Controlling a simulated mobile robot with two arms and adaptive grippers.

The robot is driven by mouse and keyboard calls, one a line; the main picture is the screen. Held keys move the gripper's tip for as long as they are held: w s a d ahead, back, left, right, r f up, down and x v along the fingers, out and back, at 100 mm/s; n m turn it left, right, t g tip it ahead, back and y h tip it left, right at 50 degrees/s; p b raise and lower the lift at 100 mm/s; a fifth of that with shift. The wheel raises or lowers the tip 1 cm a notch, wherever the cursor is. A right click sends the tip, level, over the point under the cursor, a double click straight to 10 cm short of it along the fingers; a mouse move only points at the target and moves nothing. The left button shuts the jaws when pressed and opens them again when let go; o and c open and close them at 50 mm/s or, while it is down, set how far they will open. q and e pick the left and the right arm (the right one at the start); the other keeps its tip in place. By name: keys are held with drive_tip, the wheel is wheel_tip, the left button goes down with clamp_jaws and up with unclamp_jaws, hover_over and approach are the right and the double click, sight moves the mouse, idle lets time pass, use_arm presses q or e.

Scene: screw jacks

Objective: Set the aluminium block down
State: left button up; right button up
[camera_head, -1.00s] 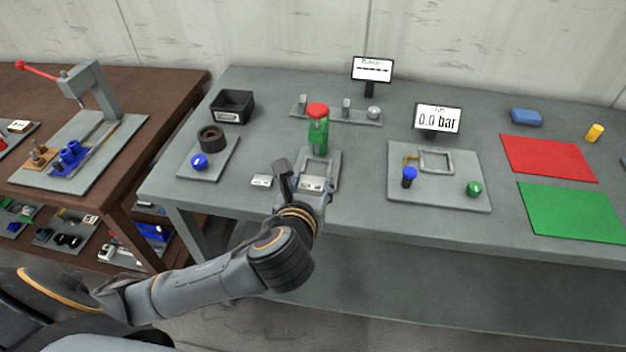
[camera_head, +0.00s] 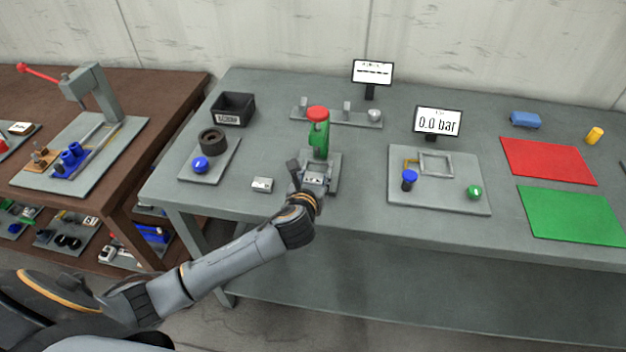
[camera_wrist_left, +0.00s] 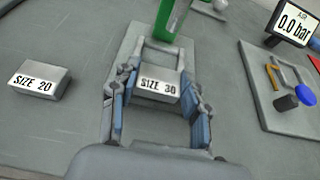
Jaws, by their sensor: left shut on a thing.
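My left gripper (camera_head: 313,178) is shut on an aluminium block marked SIZE 30 (camera_wrist_left: 158,88), with a blue-padded finger on each side of it. The left wrist view shows the block between the fingertips of the gripper (camera_wrist_left: 158,92), at the near side of a metal frame (camera_wrist_left: 160,52) on a grey plate (camera_wrist_left: 120,65). Whether the block touches the plate or frame cannot be told. Behind it stands a green jack (camera_head: 318,138) with a red top. A second block marked SIZE 20 (camera_wrist_left: 38,82) lies on the table to the left; it also shows in the head view (camera_head: 262,184).
A plate with a dark ring and blue knob (camera_head: 200,165) lies left. A fixture plate (camera_head: 440,195) with a blue knob and green button lies right, below the 0.0 bar display (camera_head: 438,121). Red (camera_head: 548,160) and green (camera_head: 570,213) mats lie farther right.

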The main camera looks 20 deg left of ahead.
use_arm(q)
drive_tip(key=shift+f, duration=0.35)
drive_tip(key=shift+f, duration=0.1)
drive_tip(key=o, duration=1.2)
drive_tip(key=v, duration=1.2)
